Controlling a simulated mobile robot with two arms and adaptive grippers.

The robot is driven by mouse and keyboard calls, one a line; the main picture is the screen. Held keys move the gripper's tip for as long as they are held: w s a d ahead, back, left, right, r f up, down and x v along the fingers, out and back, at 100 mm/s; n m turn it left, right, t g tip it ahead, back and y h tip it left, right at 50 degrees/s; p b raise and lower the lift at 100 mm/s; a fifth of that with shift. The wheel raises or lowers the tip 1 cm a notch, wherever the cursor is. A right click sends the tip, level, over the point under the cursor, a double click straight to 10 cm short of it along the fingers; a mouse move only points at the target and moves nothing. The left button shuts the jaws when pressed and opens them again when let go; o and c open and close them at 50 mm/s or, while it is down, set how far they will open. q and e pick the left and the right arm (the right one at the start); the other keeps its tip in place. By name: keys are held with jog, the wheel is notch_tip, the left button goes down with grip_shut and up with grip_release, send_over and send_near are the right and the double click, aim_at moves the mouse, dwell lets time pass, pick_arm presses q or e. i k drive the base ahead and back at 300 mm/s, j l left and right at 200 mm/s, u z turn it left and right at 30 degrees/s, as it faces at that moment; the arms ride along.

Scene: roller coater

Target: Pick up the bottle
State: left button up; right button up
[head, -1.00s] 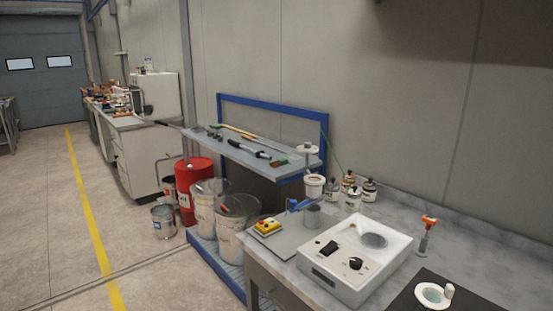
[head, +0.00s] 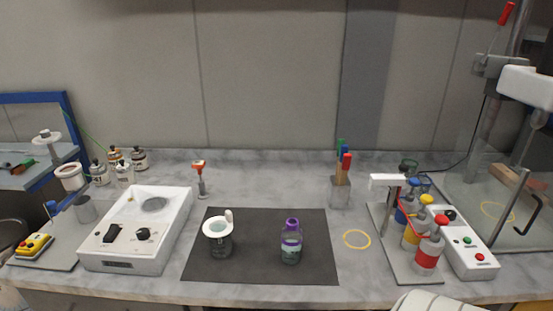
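A clear bottle with a purple cap and a pale label (head: 291,246) stands upright on the right part of a dark mat (head: 255,270) on the grey worktop. To its left on the same mat stands a short glass vessel with a wide white rim (head: 219,240). The bottle is in full view, with nothing in front of it. Neither of my grippers shows in the head view.
A white device with knobs (head: 112,250) stands left of the mat. A yellow ring (head: 357,239) lies right of the bottle. Farther right are a rack of coloured-cap bottles (head: 428,250) and a clear-panelled machine. Tools stand in a holder (head: 340,192) behind.

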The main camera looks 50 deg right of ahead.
aim_at(291, 236)
jog(key=z, duration=1.6)
